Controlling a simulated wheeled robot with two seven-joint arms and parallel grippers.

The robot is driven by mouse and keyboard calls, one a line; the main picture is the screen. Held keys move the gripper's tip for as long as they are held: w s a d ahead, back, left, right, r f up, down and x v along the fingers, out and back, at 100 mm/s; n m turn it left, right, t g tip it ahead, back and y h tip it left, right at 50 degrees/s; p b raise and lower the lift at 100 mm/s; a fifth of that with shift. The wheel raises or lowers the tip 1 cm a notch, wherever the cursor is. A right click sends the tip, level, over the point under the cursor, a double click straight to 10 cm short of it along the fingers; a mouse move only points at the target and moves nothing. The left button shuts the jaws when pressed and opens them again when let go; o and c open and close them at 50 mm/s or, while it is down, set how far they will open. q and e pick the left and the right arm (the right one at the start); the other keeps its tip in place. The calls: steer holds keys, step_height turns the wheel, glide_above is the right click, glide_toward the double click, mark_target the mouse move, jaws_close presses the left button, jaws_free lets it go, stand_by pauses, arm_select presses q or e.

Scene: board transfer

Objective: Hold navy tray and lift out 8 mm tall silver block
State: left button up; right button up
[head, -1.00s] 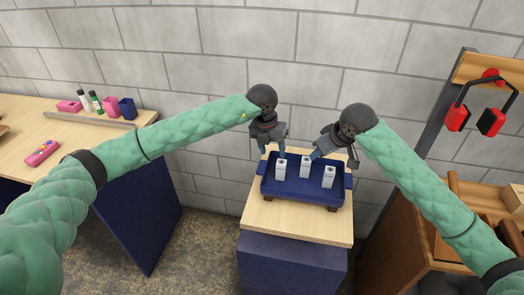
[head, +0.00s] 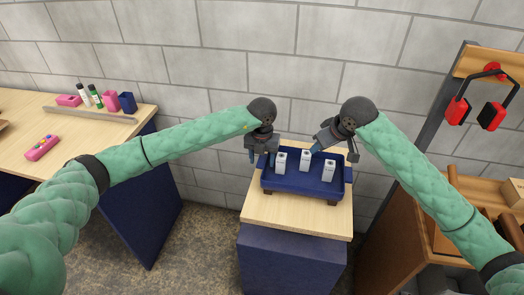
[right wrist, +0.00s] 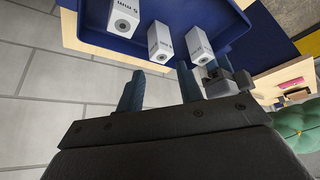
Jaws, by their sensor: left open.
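The navy tray (head: 300,187) rests on a small wooden-topped stand. Three upright silver-white blocks stand in it: left (head: 281,163), middle (head: 304,160) and right (head: 328,170). In the right wrist view, blocks (right wrist: 125,17) (right wrist: 161,43) (right wrist: 198,47) carry "mm" labels, but I cannot read surely which is 8 mm. My left gripper (head: 262,158) is open at the tray's left end; whether it touches the wall is unclear. My right gripper (head: 319,147) is above the tray's back, near the middle block. In the right wrist view its fingers (right wrist: 160,92) are apart with nothing between them.
The stand's wooden top (head: 290,220) is bare in front of the tray. A brick wall rises close behind. A bench (head: 60,120) at the left holds pink and navy containers and bottles. At the right are a wooden cabinet (head: 395,220) and hanging red earmuffs (head: 490,105).

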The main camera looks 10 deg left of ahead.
arm_select(q)
steer(key=shift+f, duration=0.7)
steer(key=shift+c, duration=0.2)
jaws_close()
arm_select(e)
steer(key=shift+o, duration=0.4)
